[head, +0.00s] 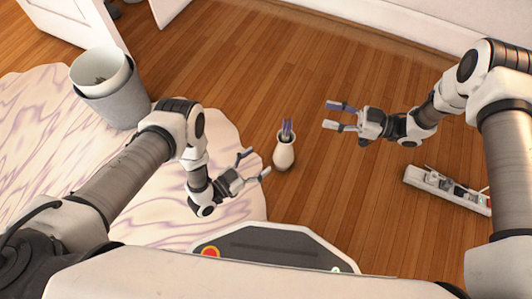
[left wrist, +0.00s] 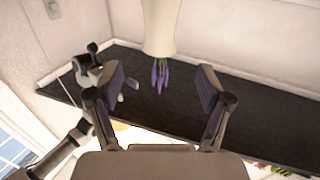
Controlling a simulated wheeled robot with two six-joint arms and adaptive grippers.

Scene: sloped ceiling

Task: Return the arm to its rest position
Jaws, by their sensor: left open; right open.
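My left gripper (head: 257,163) is open and empty, left of and beside a white vase. Its two spread fingers also show in the left wrist view (left wrist: 161,92). My right gripper (head: 328,115) is open and empty, to the right of the vase, with its fingers pointing left. The white vase (head: 284,154) holds purple flowers (head: 287,130) and stands upright between the two grippers in the head view. In the left wrist view the vase (left wrist: 161,25) appears upside down, beyond the gap between the open fingers, with its flowers pointing down.
A grey bin (head: 113,102) stands at the upper left by a pale marbled rug (head: 40,110). A white power strip (head: 450,188) lies at the right, below my right arm. Wooden floor (head: 245,60) is clear toward the top. A dark surface (left wrist: 260,115) shows in the left wrist view.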

